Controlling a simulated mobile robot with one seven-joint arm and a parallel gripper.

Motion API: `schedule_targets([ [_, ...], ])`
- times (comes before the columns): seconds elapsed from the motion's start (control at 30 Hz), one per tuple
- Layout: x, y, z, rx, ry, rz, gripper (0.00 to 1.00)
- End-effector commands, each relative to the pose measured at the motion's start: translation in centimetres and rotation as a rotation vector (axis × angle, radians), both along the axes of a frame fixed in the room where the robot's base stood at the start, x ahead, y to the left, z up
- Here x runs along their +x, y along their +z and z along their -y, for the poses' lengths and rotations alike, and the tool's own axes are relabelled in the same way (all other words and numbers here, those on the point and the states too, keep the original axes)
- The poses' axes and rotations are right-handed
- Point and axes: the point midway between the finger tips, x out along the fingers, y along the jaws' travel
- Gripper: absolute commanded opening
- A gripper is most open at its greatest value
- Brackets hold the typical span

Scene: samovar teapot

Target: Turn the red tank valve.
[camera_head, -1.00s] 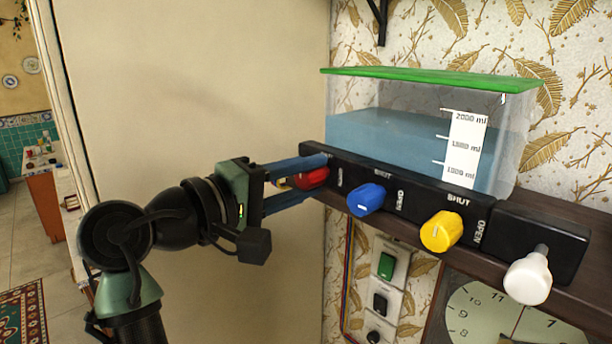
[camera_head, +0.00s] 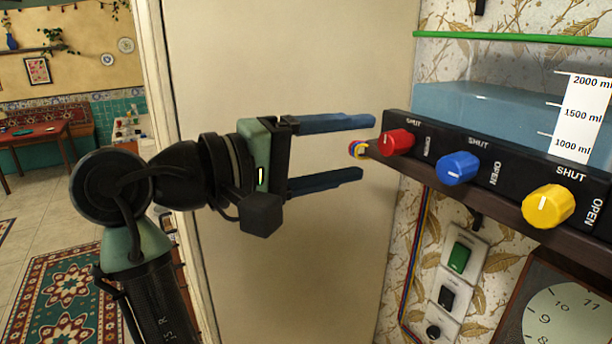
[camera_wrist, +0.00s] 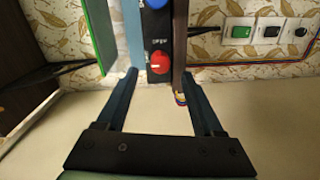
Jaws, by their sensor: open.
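The red tank valve (camera_head: 397,142) is a round knob at the left end of a black panel (camera_head: 518,178) under the water tank. It has a pale pointer mark, and SHUT and OPEN labels stand beside it. My gripper (camera_head: 366,147) is open and empty to the left of the red valve, with a gap between fingertips and knob. In the wrist view, the red valve (camera_wrist: 160,63) shows just beyond my open gripper (camera_wrist: 160,75), roughly centred between the fingertips. No finger touches it.
A blue knob (camera_head: 458,168) and a yellow knob (camera_head: 548,206) sit right of the red one. A dark shelf (camera_head: 490,209) runs beneath the panel. Coloured cables (camera_head: 357,149) end near the fingertips. Wall switches (camera_head: 459,257) and a clock (camera_head: 570,318) are below. A plain wall is behind the gripper.

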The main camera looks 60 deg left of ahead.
Motion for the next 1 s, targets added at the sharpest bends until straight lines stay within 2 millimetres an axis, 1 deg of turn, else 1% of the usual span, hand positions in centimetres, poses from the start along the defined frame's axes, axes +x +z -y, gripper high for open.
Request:
schedule_targets([
  [0.03,-1.3,-0.4,-0.2,0.005,0.005,0.003,0.69],
  [0.1,-2.7,-0.3,-0.3,0.004,0.005,0.002,0.69],
  [0.2,-4.4,-0.1,-0.4,0.004,0.004,0.001,0.69],
  [0.33,-5.7,0.2,-0.5,0.002,0.002,0.000,0.69],
  [0.5,-6.3,0.3,-0.5,0.000,0.000,-0.002,0.69],
  [1.0,-6.3,0.3,-0.5,0.000,0.000,-0.002,0.69],
])
